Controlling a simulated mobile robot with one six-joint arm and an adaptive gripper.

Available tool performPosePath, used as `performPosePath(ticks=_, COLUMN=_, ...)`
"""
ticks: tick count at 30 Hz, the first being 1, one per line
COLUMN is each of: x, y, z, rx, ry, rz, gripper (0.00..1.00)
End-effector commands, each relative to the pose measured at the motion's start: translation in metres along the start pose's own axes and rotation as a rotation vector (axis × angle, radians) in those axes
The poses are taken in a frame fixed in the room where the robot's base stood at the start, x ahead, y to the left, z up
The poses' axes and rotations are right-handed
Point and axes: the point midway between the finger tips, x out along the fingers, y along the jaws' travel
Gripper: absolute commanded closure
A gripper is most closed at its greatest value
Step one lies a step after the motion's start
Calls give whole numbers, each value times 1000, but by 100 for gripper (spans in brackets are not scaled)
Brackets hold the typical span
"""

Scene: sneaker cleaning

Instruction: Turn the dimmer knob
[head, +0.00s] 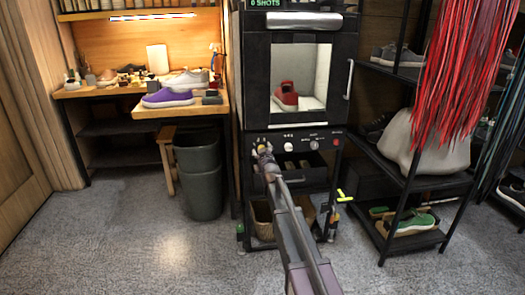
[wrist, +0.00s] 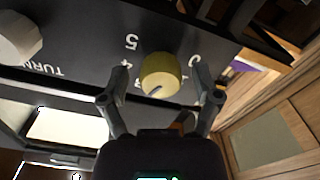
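A round yellow knob (wrist: 160,73) with a dark pointer line sits on a black panel in the wrist view. White numerals, among them 5 and 4, ring it and appear upside down. I take it for the dimmer knob; no label confirms this. My gripper (wrist: 158,88) is open, with one finger on each side of the knob and a visible gap to both. Nothing is held. In the head view my gripper (head: 262,150) is at the left end of the control panel (head: 302,157) below the lit cabinet, largely covering the knob area.
A white knob (wrist: 19,37) is beside the yellow one, and also shows in the head view (head: 288,147). The cabinet (head: 315,75) holds a red shoe (head: 286,97). A shoe rack (head: 385,170) stands right, a bin (head: 199,175) left. The floor at front left is clear.

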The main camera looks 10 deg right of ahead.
Motion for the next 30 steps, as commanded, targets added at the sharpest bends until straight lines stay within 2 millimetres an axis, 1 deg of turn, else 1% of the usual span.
performPosePath(ticks=8, x=-3, y=0, z=0, rx=0, ry=-1, rz=-1, gripper=19)
performPosePath(ticks=14, x=-16, y=0, z=0, rx=-1, ry=-1, rz=-1, gripper=19)
performPosePath(ticks=20, x=-43, y=0, z=0, rx=1, ry=-1, rz=-1, gripper=19)
performPosePath(ticks=30, x=-97, y=0, z=0, rx=0, ry=0, rz=-1, gripper=19)
